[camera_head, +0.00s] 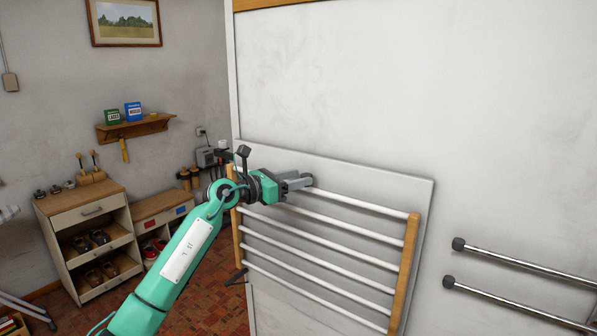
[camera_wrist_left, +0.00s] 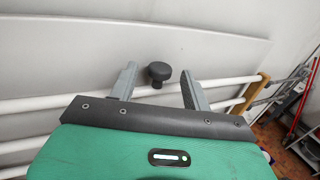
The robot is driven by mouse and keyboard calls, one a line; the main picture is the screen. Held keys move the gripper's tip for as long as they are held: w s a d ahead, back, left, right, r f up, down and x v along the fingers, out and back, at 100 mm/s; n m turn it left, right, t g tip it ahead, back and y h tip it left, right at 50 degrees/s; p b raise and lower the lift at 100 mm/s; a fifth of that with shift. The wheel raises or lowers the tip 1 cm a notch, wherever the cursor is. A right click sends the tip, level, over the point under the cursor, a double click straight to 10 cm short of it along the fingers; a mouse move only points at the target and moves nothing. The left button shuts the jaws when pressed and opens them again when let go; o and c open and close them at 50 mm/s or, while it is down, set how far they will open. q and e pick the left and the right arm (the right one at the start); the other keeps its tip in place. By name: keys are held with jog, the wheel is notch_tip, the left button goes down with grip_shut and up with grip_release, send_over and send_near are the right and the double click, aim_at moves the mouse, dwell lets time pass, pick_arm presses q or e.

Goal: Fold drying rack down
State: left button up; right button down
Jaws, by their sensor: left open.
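The drying rack (camera_head: 409,262) has white bars between two wooden side rails and stands nearly upright, close to a pale back panel (camera_head: 418,190) on the wall. Its bars and a wooden rail also show in the left wrist view (camera_wrist_left: 255,92). My left gripper (camera_head: 306,181) is open at the rack's upper edge, near the top bar. In the left wrist view, a dark round knob (camera_wrist_left: 159,72) shows between the two open fingers (camera_wrist_left: 160,82), with no clear contact. The knob is not clearly visible in the head view. My right gripper is not in view.
Two metal bars with dark ends (camera_head: 520,262) stick out at the right. A shoe cabinet (camera_head: 85,225) and a wooden shelf with small boxes (camera_head: 135,128) are at the left. Poles (camera_wrist_left: 300,110) stand at the right of the wrist view. Tiled floor shows at lower left.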

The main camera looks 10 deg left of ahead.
pick_arm(q)
jog(key=shift+w+d, duration=0.4)
